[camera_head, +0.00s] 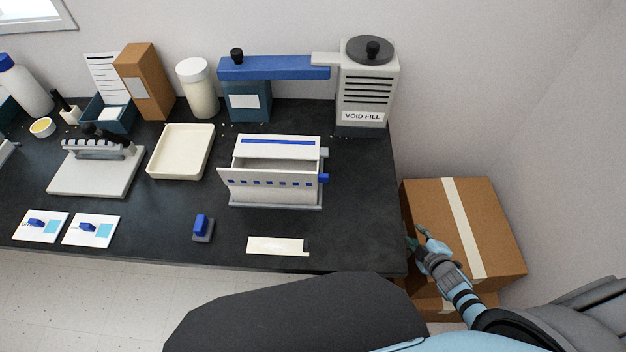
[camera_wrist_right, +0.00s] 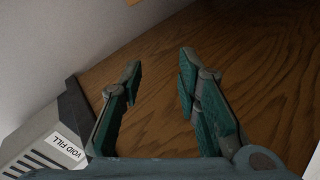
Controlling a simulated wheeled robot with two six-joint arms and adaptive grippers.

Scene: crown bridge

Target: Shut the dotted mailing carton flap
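The carton is a white box (camera_head: 272,193) with a row of blue dashes along its front panel, standing on the dark table. Its top shows a gap between the dashed front panel and a rear white panel (camera_head: 277,147) with a blue stripe, so it looks open. My right gripper (camera_head: 422,240) is off the table's right end, beside a brown cardboard box and well apart from the white carton. In the right wrist view my right gripper (camera_wrist_right: 158,80) is open, with nothing between its fingers. My left gripper is not in view.
The brown box (camera_head: 497,232) with pale tape stands right of the table. The VOID FILL machine (camera_head: 365,88) stands at the back right. A cream tray (camera_head: 182,152), blue-and-grey block (camera_head: 202,228) and pale strip (camera_head: 275,246) lie around the carton. A wood-grained surface (camera_wrist_right: 235,60) fills the wrist view.

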